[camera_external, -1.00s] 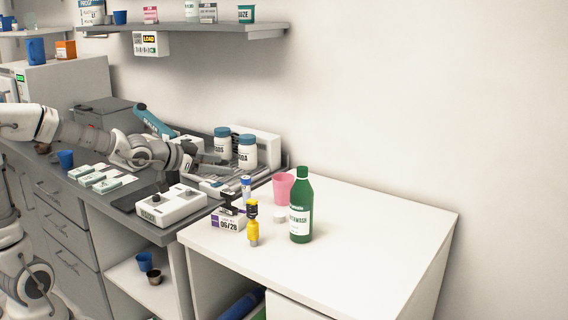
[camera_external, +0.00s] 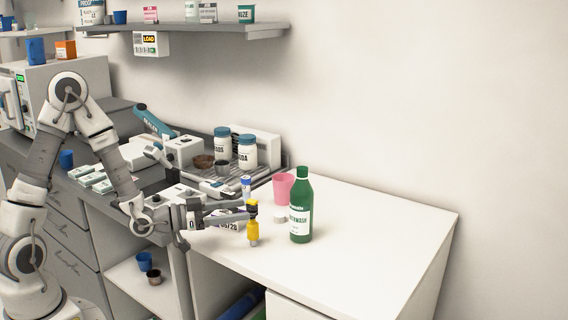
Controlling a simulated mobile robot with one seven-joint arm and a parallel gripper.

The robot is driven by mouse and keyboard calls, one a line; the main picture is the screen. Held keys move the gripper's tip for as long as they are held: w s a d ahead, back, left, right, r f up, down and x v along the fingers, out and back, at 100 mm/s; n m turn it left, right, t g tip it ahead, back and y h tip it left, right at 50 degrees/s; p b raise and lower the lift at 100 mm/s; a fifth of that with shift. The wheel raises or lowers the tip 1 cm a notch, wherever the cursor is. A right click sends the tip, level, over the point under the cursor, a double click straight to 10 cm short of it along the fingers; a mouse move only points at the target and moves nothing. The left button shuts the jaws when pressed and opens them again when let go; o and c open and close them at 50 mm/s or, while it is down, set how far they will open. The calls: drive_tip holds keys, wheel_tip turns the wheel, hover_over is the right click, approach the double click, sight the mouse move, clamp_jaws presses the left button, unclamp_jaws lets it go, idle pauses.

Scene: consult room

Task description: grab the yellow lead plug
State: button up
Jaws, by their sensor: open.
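The yellow lead plug (camera_external: 253,230), with a black upper part, stands upright near the front left edge of the white table (camera_external: 370,240). My gripper (camera_external: 246,214) is low at its left, with the fingers pointing right. The fingers are apart, and their tips are at or very close to the plug's upper part. I cannot tell whether they touch it or whether the plug lies between them. The fingers partly cover a white box with a date label (camera_external: 230,225) behind them.
A green handwash bottle (camera_external: 300,210) stands right of the plug, with a pink cup (camera_external: 283,186) and a small white cap (camera_external: 280,216) behind. A blue-and-white tube (camera_external: 246,185) stands behind the gripper. Jars (camera_external: 247,152) stand on the grey counter. The table's right side is clear.

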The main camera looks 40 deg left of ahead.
drive_tip(key=x, duration=0.7)
drive_tip(key=shift+w+d, duration=0.15)
drive_tip(key=shift+w, duration=0.1)
drive_tip(key=shift+f, duration=0.1)
clamp_jaws()
